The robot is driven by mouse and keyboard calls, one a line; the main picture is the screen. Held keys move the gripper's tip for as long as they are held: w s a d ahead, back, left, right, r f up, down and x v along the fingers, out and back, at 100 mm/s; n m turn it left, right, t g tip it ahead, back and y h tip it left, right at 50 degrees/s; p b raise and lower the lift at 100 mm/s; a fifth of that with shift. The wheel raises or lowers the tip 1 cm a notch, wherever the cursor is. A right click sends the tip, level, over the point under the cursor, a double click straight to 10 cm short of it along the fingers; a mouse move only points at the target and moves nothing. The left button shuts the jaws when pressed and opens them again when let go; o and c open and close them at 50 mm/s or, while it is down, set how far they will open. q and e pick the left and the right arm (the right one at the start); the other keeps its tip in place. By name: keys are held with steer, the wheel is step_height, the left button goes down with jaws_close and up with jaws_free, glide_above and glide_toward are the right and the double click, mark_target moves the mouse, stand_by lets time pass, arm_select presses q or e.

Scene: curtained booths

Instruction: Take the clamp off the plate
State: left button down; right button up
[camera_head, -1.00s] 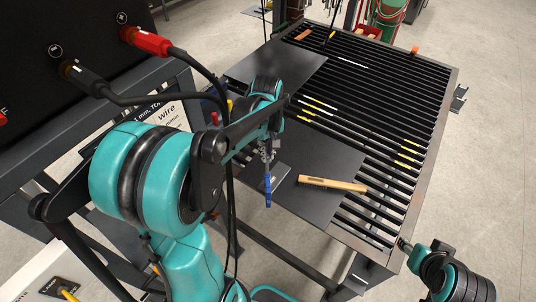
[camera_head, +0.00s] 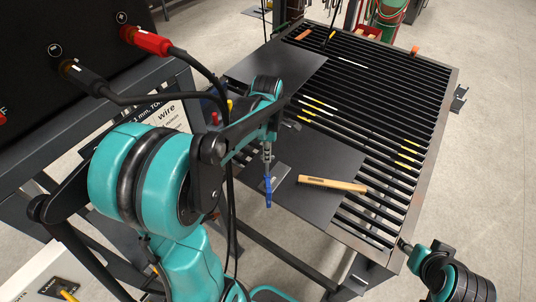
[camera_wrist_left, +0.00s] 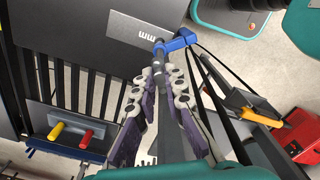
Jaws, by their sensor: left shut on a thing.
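The blue clamp (camera_head: 268,192) hangs upright at the near edge of the dark plate (camera_head: 325,165), beside a small grey plate (camera_head: 282,172). My left gripper (camera_head: 267,152) is directly above the blue part. In the wrist view its fingers (camera_wrist_left: 163,88) are closed around the clamp's grey bar. Whether the clamp jaw touches the plate is hidden. A tip of my right arm (camera_head: 408,247) shows at the lower right; its jaw state is unclear.
The slatted table (camera_head: 395,110) carries a second dark plate (camera_head: 290,68), thin rods and a wooden-handled brush (camera_head: 332,184) right of the clamp. A rack with red and yellow handles (camera_wrist_left: 72,136) shows in the wrist view. Black cables (camera_head: 226,130) hang near my left arm.

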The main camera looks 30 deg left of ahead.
arm_select(q)
steer(key=n, duration=0.6)
steer(key=c, duration=1.9)
jaws_free()
steer(key=shift+n, duration=0.5)
steer(key=o, duration=0.4)
step_height(320, 180, up, 12)
steer(key=shift+c, duration=0.2)
